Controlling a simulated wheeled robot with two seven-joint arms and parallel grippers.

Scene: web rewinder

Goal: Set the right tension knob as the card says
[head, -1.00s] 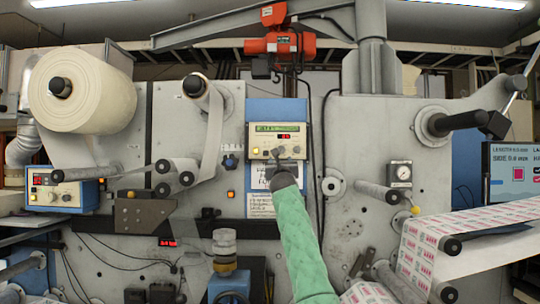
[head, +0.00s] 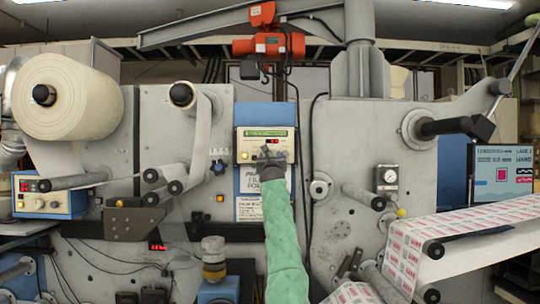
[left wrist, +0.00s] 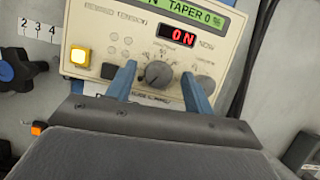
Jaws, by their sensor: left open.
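The cream tension panel (head: 246,157) is on the machine front, and its face fills the top of the left wrist view (left wrist: 75,30). My left gripper (head: 270,153) is in front of it, open. In the left wrist view its blue fingers stand either side of a grey pointer knob (left wrist: 158,74) with a scale; contact cannot be told. A second, plainer grey knob (left wrist: 207,85) is partly behind the right finger. The red display (left wrist: 183,37) reads about 0 N. The green strip (left wrist: 196,14) shows TAPER 0 %. My right gripper is out of view.
White cards (head: 250,208) hang below the panel; their small print is unreadable. A lit yellow button (left wrist: 80,55) is left on the panel. A screen (head: 503,175) stands far right.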

